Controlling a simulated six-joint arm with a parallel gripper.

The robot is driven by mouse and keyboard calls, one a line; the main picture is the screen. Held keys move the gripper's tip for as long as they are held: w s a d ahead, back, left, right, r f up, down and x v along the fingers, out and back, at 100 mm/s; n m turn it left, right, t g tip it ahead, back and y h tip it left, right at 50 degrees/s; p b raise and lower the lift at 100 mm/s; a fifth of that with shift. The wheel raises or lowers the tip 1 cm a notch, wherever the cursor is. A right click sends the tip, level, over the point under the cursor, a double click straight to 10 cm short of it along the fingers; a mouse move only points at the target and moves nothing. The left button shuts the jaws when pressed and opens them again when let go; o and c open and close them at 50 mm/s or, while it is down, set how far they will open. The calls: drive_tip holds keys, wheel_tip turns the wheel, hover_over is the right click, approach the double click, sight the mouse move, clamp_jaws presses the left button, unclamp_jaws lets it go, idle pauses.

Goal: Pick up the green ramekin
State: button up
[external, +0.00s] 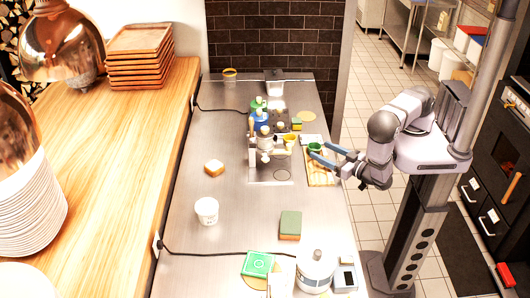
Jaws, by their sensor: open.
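The green ramekin (315,147) is small and round and sits on a wooden board (322,178) at the right edge of the steel counter. My gripper (318,152) reaches in from the right with its two blue fingers spread apart. The fingertips are at the ramekin, and one finger hides part of it. I cannot tell whether the fingers touch it or whether it lies between them. A yellow ramekin (290,138) stands just left of the green one.
A coffee machine (265,142) and bottles (260,117) stand left of the board.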

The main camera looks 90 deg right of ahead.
sight(314, 147)
drive_tip(key=shift+w+d, duration=0.1)
drive_tip(key=shift+d, duration=0.05)
drive_tip(key=shift+x, duration=2.35)
drive_tip(key=c, duration=1.1)
